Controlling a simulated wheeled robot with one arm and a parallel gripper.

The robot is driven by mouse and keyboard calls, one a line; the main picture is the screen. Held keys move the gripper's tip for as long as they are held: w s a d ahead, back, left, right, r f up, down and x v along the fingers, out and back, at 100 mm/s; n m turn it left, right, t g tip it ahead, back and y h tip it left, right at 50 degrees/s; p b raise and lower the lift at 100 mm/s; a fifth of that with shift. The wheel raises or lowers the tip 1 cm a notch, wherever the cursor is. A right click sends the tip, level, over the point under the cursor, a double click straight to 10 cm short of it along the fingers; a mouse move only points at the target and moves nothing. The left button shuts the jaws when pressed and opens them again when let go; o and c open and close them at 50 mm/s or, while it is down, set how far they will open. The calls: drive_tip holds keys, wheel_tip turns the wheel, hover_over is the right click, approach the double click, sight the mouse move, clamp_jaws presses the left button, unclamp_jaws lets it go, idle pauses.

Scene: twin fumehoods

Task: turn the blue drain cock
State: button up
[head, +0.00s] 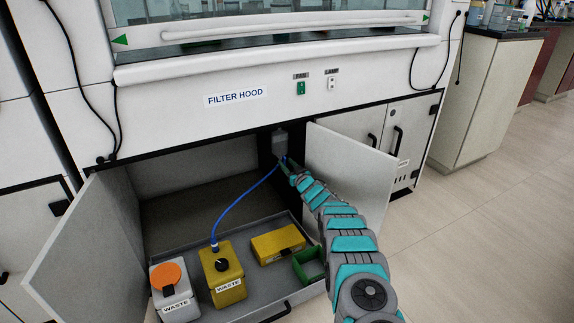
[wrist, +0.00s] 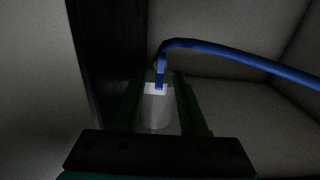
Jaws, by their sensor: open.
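A small upright blue piece, apparently the blue drain cock (wrist: 160,73), shows in the wrist view above a white fitting (wrist: 156,89). A blue hose (wrist: 235,55) runs off to the right from its top, and I cannot tell where cock and hose divide. My gripper (wrist: 162,82) is open, with one dark green finger on each side of the white fitting and the foot of the blue piece. I cannot tell whether the fingers touch either. In the head view my gripper (head: 286,168) reaches into the cabinet below a grey box (head: 280,141); the cock is mostly hidden there.
The hose drops to a yellow waste can (head: 222,272) on a pulled-out grey tray (head: 272,307). A white waste can (head: 173,290), a yellow box (head: 279,244) and a green open box (head: 309,265) stand beside it. An open cabinet door (head: 350,170) stands close right of my arm.

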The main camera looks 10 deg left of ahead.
drive_tip(key=shift+c, duration=0.3)
clamp_jaws()
drive_tip(key=shift+m, duration=0.3)
drive_tip(key=shift+w+d+f+m+b, duration=0.15)
drive_tip(key=shift+m+b, duration=0.25)
drive_tip(key=shift+m, duration=3.9)
drive_tip(key=shift+w+d+m+b, duration=0.1)
drive_tip(key=shift+m+b, duration=0.25)
drive_tip(key=shift+m, duration=3.95)
